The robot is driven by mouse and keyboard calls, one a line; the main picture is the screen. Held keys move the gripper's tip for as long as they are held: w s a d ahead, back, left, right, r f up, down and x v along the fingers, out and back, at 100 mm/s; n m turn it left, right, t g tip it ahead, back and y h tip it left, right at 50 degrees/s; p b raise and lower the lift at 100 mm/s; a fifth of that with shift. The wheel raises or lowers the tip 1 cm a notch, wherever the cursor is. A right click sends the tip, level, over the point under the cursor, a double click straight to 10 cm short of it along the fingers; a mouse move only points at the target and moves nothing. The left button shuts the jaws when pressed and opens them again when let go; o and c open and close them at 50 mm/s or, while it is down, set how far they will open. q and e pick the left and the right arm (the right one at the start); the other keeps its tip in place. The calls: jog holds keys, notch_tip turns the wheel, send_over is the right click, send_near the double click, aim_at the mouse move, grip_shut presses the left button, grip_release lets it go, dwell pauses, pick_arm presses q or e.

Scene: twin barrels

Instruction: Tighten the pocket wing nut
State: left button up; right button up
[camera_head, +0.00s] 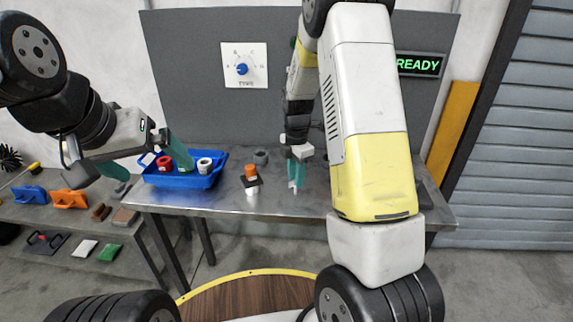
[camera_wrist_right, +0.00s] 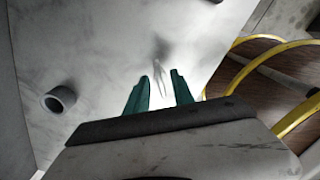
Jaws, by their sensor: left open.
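I cannot make out a wing nut in either view. My right gripper (camera_head: 296,184) points down over the table, right of the orange-topped piece.
The blue tray (camera_head: 182,181) holds a red ring (camera_head: 164,163) and a white ring (camera_head: 204,165) on the metal table (camera_head: 285,206). A grey panel behind carries a blue knob (camera_head: 242,69) and a READY sign (camera_head: 418,65). A lower shelf at left holds several tools. My right arm hides the table's right part.

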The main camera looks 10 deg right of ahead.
jog(key=shift+c, duration=0.2)
grip_shut()
